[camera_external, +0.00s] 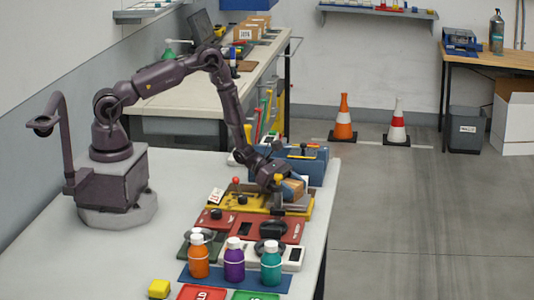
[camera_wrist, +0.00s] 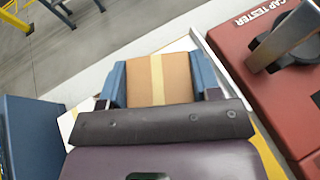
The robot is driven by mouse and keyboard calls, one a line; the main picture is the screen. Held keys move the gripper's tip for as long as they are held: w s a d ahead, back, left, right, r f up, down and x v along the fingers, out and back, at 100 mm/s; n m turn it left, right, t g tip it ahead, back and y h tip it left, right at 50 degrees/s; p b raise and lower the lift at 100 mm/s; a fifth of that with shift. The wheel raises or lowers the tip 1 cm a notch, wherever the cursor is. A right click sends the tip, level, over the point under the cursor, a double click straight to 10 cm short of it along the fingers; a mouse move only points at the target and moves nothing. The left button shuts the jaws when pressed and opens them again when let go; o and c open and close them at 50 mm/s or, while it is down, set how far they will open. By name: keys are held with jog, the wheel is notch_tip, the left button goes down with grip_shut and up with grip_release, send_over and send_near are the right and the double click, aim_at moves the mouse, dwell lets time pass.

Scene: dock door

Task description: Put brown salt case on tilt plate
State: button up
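A brown case (camera_wrist: 174,80) with a paler stripe, apparently the salt case, fills the gap between the blue fingers of my gripper (camera_wrist: 160,72) in the wrist view. In the external view my gripper (camera_external: 288,186) points down with the brown case (camera_external: 296,189) at its fingers, over the right part of a yellow device (camera_external: 224,202). The gripper looks shut on the case. Whether the case touches the surface below is hidden. I see no label for the tilt plate; the yellow device under my gripper may be it, but I cannot tell.
A red cap tester (camera_wrist: 247,50) lies close on the right in the wrist view. A blue box-like device (camera_external: 316,166) stands behind my gripper. Orange, purple (camera_external: 234,259) and teal bottles stand at the front. The table's right edge is close.

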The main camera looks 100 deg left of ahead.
jog(key=o, duration=0.5)
jog(key=shift+c, duration=0.2)
jog(key=shift+r, duration=0.1)
jog(key=v, duration=1.2)
jog(key=s+d+r+m+g+h, duration=0.2)
jog(key=d+r+m+g, duration=0.2)
jog(key=d+r+m, duration=0.35)
jog(key=s+d+r+m+g+h, duration=0.2)
jog(key=d+r+m+g+h, duration=0.15)
jog(key=d+r+m, duration=0.45)
jog(key=s+r+m+y, duration=1)
jog(key=s+m, duration=0.4)
jog(key=m, duration=0.2)
jog(key=shift+r, duration=0.4)
jog(key=shift+s+t+y, duration=0.15)
jog(key=shift+t+y, duration=0.1)
